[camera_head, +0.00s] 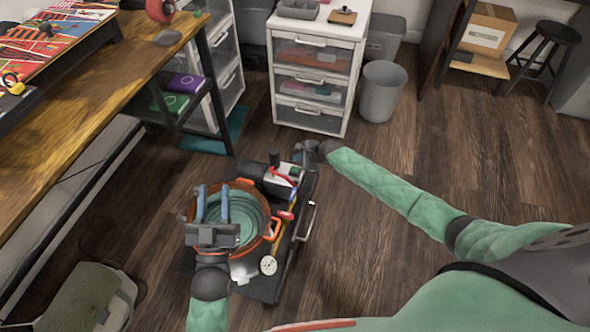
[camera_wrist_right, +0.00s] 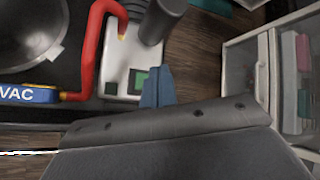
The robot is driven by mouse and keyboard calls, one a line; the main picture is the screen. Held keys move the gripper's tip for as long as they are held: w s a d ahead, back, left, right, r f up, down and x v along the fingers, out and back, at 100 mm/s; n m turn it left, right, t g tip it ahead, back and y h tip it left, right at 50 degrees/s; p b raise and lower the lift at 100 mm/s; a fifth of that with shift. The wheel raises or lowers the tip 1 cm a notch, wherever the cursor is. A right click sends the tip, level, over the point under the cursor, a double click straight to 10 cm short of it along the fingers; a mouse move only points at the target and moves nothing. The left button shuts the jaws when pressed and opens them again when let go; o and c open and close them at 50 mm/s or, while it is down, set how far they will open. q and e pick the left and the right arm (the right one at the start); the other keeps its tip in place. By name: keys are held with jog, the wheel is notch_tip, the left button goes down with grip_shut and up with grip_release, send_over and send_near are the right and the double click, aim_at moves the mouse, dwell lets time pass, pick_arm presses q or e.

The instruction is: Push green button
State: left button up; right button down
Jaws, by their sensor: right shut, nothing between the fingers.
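The green button (camera_wrist_right: 139,82) sits on a pale control box (camera_wrist_right: 120,84) in the right wrist view. The box also shows in the head view (camera_head: 283,170), on the black machine. My right gripper's blue fingertips (camera_wrist_right: 157,86) are shut and empty, right beside the button and partly over the panel. I cannot tell whether they touch it. In the head view, my right gripper is by the box and its fingers are mostly hidden. My left gripper (camera_head: 212,206) is over the orange-rimmed pot (camera_head: 271,233), its two blue fingers apart with nothing visibly between them.
A red hose (camera_wrist_right: 84,50) and blue VAC valve (camera_wrist_right: 28,94) are left of the button. A gauge (camera_head: 268,265) and metal handle (camera_head: 305,222) are on the machine's near side. A drawer unit (camera_head: 318,75) stands beyond; a wooden workbench (camera_head: 95,95) is left.

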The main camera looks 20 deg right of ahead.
jog(key=shift+r, duration=0.2)
jog(key=shift+r+p, duration=0.1)
jog(key=shift+p, duration=0.3)
jog(key=shift+r, duration=0.15)
jog(key=shift+r+p, duration=0.15)
jog(key=shift+p, duration=0.25)
pick_arm(q)
notch_tip(320, 180, down, 18)
jog(key=d+g+y, duration=0.1)
jog(key=g, duration=0.5)
jog(key=shift+r, duration=0.25)
jog(key=shift+s, duration=0.1)
